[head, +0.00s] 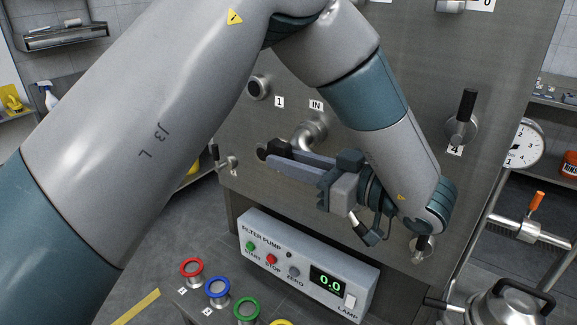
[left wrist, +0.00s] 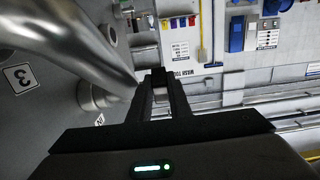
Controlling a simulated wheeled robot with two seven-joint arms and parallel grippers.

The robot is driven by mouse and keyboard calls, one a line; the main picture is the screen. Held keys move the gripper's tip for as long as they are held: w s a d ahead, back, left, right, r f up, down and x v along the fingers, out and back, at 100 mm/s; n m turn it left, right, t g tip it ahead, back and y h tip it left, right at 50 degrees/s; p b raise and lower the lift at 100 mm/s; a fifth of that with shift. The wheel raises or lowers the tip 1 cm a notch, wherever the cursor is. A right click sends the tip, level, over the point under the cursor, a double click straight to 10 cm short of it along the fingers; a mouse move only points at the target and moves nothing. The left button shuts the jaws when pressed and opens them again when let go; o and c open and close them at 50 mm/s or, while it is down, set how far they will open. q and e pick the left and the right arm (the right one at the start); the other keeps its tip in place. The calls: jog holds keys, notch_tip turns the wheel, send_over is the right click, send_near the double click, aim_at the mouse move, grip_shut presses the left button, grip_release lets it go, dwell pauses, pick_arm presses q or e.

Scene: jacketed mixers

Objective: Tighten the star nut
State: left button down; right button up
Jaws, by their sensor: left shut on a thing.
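My left gripper (head: 268,153) reaches leftward across the front of the grey steel panel, below the bent IN pipe. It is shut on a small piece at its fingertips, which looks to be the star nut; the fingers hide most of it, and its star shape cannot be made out. In the left wrist view the two dark fingers (left wrist: 159,82) are close together, with a small pale patch showing between them. My right gripper is in neither view.
The bent IN pipe (head: 310,132) stands just above the gripper. A black-handled valve (head: 462,118) and a dial gauge (head: 517,145) are at the right.

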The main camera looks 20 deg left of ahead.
pick_arm(q)
jog(key=shift+f+y, duration=0.25)
jog(key=shift+y, duration=0.25)
jog(key=shift+b, duration=0.3)
jog(key=c, duration=1.9)
grip_release()
jog(key=shift+o, duration=1.3)
jog(key=shift+s+a+r, duration=0.1)
jog(key=shift+s, duration=0.1)
jog(key=shift+w, duration=0.15)
